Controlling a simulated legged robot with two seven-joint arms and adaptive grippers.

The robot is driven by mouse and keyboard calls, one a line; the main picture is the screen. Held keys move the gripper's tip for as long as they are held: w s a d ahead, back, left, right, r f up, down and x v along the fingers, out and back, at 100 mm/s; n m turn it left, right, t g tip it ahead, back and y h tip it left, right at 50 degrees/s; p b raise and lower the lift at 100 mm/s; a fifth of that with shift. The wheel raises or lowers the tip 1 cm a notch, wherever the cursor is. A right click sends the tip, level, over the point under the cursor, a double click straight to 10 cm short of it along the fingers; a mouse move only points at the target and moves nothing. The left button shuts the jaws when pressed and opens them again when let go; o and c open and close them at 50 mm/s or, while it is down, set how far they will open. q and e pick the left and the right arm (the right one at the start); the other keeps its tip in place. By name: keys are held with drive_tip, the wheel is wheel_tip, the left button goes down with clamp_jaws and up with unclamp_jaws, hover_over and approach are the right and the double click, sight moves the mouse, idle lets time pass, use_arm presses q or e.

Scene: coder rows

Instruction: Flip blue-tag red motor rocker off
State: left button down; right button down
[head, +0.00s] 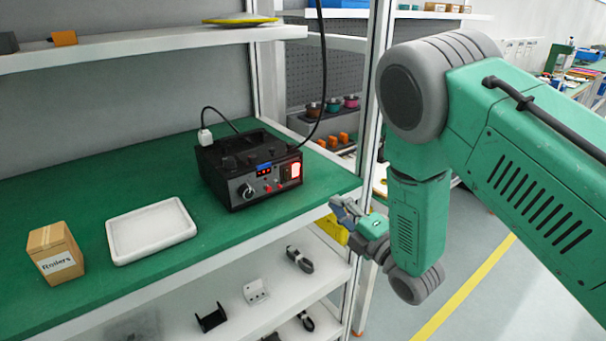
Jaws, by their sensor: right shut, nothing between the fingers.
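A black box-shaped device (248,168) sits on the green bench top near its right front corner. Its front panel carries a blue tag (264,166), a silver knob (246,191), small red parts and a red rocker (295,170) that looks lit, at the panel's right end. Which way the rocker is tipped is too small to tell. My right gripper (338,207) is shut and empty, in front of the bench's right corner, below and to the right of the device. It is apart from the rocker. My left gripper is not in view.
A white tray (150,231) and a cardboard box (55,252) stand left of the device. A black cable rises behind the device near the shelf post. A lower white shelf (230,290) holds small brackets and cables. The floor right of the bench is clear.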

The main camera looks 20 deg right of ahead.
sight(297, 169)
drive_tip(key=x, duration=1.1)
drive_tip(key=shift+a+r, duration=0.1)
drive_tip(key=shift+a, duration=0.4)
drive_tip(key=shift+w, duration=0.3)
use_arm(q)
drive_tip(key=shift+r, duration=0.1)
use_arm(e)
drive_tip(key=shift+w+d, duration=0.2)
drive_tip(key=shift+d, duration=0.05)
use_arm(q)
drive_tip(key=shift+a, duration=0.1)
use_arm(e)
drive_tip(key=shift+a, duration=0.1)
